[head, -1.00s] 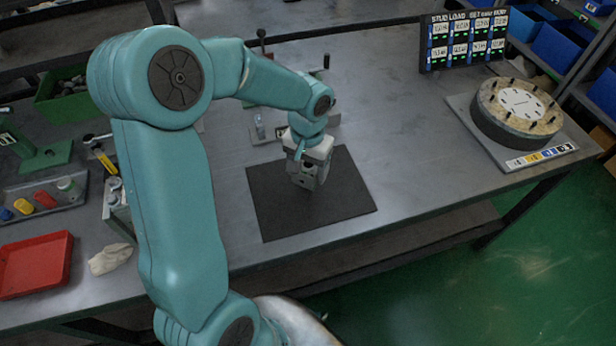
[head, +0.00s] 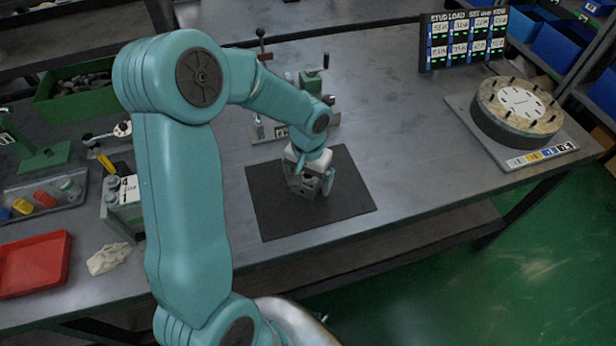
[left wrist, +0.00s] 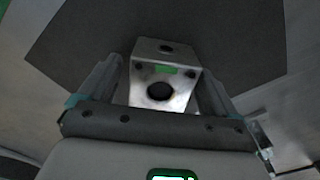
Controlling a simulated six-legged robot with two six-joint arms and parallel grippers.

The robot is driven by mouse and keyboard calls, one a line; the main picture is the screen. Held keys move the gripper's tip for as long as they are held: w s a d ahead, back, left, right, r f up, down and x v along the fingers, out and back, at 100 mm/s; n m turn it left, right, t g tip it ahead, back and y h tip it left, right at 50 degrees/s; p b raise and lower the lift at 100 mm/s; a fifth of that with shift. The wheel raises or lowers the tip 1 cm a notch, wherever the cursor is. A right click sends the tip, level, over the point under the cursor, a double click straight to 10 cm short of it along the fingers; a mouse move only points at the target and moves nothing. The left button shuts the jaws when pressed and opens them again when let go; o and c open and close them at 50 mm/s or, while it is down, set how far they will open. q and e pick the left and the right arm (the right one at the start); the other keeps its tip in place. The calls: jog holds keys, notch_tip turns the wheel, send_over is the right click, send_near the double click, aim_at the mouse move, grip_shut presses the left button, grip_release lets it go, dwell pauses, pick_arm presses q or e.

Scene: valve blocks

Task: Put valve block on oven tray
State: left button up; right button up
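The valve block (head: 309,187) is a small grey metal block with dark round holes, over the black mat (head: 275,215). My left gripper (head: 313,180) is at the block from above, with one finger showing on its right. In the left wrist view the valve block (left wrist: 163,88) lies between the fingers of my left gripper (left wrist: 163,75). Narrow gaps show on both sides, so the fingers look open around it. A red tray (head: 62,268) lies at the left; I cannot tell whether it is the oven tray. My right gripper is not in view.
A grey tray (head: 20,228) with coloured pieces and a crumpled cloth (head: 109,258) lie at the left. A small fixture with a lever (head: 262,45) stands behind the mat. A round studded disc (head: 518,108) sits at the right. The bench right of the mat is clear.

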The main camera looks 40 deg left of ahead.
pick_arm(q)
jog(key=shift+r+p, duration=0.3)
jog(key=shift+p, duration=0.05)
notch_tip(320, 180, up, 11)
notch_tip(320, 180, up, 5)
jog(key=p, duration=0.3)
jog(key=shift+w+r, duration=0.1)
send_over(309, 177)
notch_tip(309, 177, down, 10)
jog(key=shift+f, duration=0.2)
notch_tip(309, 177, down, 6)
jog(key=shift+a+f, duration=0.15)
jog(key=shift+f, duration=0.1)
jog(key=c, duration=1.5)
notch_tip(309, 177, up, 20)
jog(key=shift+c, duration=0.2)
jog(key=w+d+f+m, duration=0.1)
jog(key=w+d+f, duration=0.2)
jog(key=d+f, duration=0.2)
jog(key=w+d+f+m, duration=0.2)
jog(key=d+f, duration=0.3)
jog(key=d, duration=0.5)
jog(key=shift+w+f+m+p, duration=0.3)
jog(key=shift+w+f+p, duration=0.05)
jog(key=shift+w, duration=0.5)
